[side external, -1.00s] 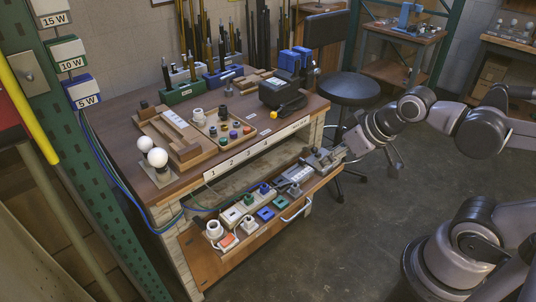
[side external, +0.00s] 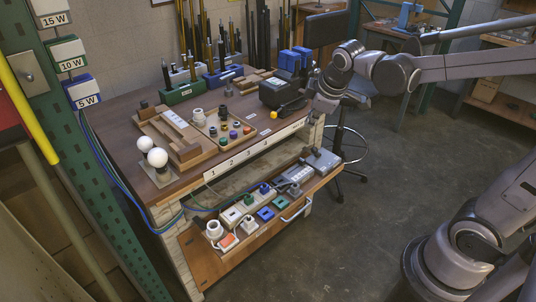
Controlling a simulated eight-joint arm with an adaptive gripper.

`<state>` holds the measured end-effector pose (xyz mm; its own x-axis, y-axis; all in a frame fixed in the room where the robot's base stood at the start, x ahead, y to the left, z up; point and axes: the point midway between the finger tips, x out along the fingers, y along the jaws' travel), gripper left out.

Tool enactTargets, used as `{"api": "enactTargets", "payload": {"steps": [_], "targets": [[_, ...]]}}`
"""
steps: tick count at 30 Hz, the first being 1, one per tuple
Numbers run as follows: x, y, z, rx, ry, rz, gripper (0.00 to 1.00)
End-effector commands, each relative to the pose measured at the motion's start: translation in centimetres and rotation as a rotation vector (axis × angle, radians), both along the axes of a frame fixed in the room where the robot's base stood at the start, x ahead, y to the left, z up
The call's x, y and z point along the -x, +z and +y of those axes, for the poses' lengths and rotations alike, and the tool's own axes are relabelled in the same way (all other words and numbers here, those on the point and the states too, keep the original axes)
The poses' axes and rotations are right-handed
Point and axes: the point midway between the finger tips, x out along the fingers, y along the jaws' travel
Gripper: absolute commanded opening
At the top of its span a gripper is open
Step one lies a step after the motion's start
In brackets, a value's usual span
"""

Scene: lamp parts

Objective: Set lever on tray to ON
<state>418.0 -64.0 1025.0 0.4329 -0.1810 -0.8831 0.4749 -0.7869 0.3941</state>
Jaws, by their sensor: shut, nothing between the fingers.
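The pull-out tray (side external: 208,271) sticks out below the bench top. A grey box (side external: 322,160) sits at its right end. Left of it is a light grey device (side external: 297,174) with small parts on top. I cannot make out a lever or any ON marking at this size. My gripper (side external: 318,107) is shut and empty, above and apart from the tray, near the bench's right corner. It hides part of that corner area.
On the tray are a white socket (side external: 214,230), blue pieces (side external: 265,213) and a white handle (side external: 297,211) at the front edge. On the bench top are a black box (side external: 279,93), two white bulbs (side external: 155,157) and a wooden board (side external: 185,151). A stool stands behind.

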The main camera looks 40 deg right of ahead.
Motion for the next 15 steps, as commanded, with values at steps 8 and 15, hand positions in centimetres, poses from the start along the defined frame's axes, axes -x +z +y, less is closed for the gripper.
{"api": "enactTargets", "payload": {"steps": [8, 15], "targets": [[-5.0, -2.1, -3.3, 0.161, 0.183, 0.123, 0.00], [-8.8, -5.1, -6.3, 0.284, 0.343, 0.242, 0.00]]}}
